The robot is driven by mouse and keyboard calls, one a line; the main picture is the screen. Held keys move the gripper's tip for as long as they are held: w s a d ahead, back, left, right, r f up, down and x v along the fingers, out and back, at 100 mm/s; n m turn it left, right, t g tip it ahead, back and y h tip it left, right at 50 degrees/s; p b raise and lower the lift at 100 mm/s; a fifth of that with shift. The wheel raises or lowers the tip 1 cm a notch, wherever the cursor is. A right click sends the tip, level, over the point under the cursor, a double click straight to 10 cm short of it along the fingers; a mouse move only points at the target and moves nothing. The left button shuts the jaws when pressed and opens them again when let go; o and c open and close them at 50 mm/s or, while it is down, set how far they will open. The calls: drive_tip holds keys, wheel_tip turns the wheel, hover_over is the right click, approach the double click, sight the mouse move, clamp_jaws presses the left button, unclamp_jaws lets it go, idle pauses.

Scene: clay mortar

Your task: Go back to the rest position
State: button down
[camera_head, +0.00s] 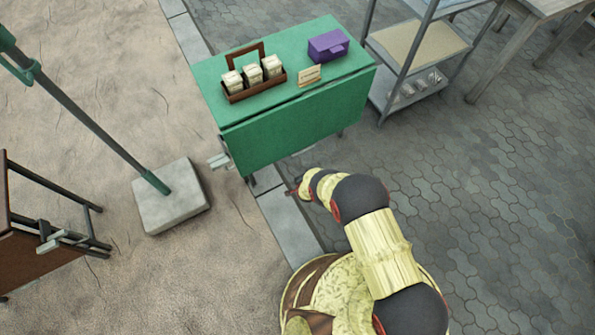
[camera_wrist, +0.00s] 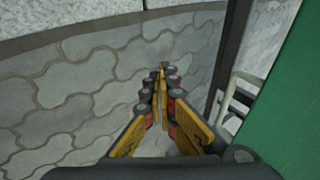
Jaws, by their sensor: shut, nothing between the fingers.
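My gripper (camera_wrist: 162,72) is shut and empty in the wrist view, with its fingers together above grey paving. In the head view my gripper (camera_head: 292,191) is small, at the end of my arm, just in front of the green table (camera_head: 285,136) and below its top. In the wrist view the green side of the table (camera_wrist: 292,130) fills the right edge, close beside the gripper but apart from it.
On the table stand a brown carrier (camera_head: 255,90) with three pale packets, a purple box (camera_head: 328,45) and a small card (camera_head: 309,75). A shelf rack (camera_head: 405,100) stands right. A pole on a concrete base (camera_head: 172,205) stands left. The paving at right (camera_head: 480,190) is clear.

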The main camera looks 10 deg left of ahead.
drive_tip(key=shift+s+d+f+p, duration=0.15)
drive_tip(key=shift+s+d, duration=0.25)
drive_tip(key=shift+s, duration=0.35)
drive_tip(key=shift+s+d+f+p, duration=0.15)
drive_tip(key=shift+s+d, duration=0.2)
drive_tip(key=shift+s, duration=0.35)
